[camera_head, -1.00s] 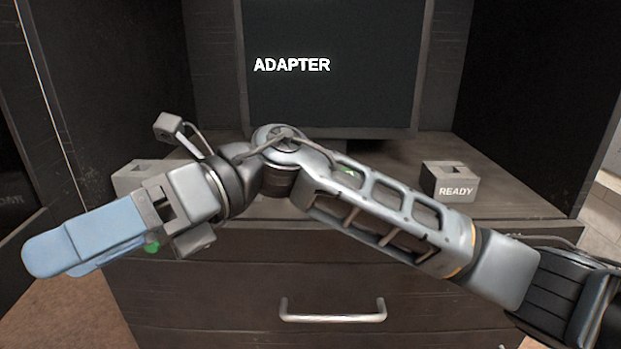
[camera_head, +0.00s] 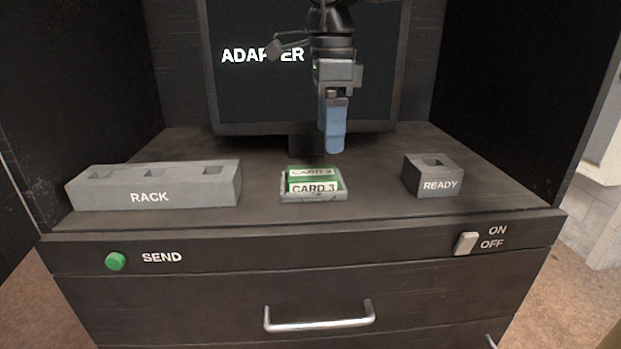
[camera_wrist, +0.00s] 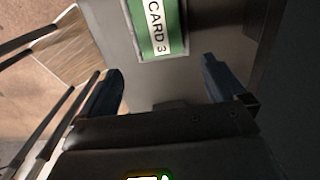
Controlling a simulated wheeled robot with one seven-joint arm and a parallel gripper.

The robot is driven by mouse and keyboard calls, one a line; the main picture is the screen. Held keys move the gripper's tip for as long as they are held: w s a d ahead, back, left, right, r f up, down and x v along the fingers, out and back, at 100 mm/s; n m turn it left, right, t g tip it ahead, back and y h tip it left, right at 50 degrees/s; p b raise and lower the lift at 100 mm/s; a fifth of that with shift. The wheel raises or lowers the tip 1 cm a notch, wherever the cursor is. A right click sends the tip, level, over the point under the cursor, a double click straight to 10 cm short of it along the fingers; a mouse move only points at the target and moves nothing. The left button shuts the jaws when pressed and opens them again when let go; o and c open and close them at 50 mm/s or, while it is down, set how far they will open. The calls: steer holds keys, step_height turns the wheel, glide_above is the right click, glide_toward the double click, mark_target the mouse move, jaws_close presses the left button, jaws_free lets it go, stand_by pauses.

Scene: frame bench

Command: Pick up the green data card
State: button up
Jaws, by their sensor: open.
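The green data card (camera_head: 313,180), with a white label reading CARD 3, lies in a small grey tray (camera_head: 312,198) at the middle of the bench top. A second label, seemingly CARD 2, shows just behind it. In the wrist view the green card (camera_wrist: 146,44) is at the top centre, beyond the fingers. My gripper (camera_head: 333,148) has blue fingers and hangs pointing down, above and slightly right of the tray, apart from it. In the wrist view my gripper (camera_wrist: 164,85) is open, with nothing between its fingers.
A grey rack (camera_head: 215,185) with several slots stands left. A grey READY block (camera_head: 432,178) with one slot stands right. A monitor (camera_head: 235,100) reading ADAPTER stands behind. The front has a green SEND button (camera_head: 115,261), an ON/OFF switch (camera_head: 466,243) and a drawer handle (camera_head: 318,325).

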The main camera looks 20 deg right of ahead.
mark_target(329, 172)
step_height(329, 172, down, 8)
steer(key=shift+w+d+r+p, duration=0.1)
steer(key=shift+r+p, duration=0.15)
steer(key=shift+p, duration=0.15)
steer(key=c, duration=1.2)
steer(key=shift+r, duration=0.1)
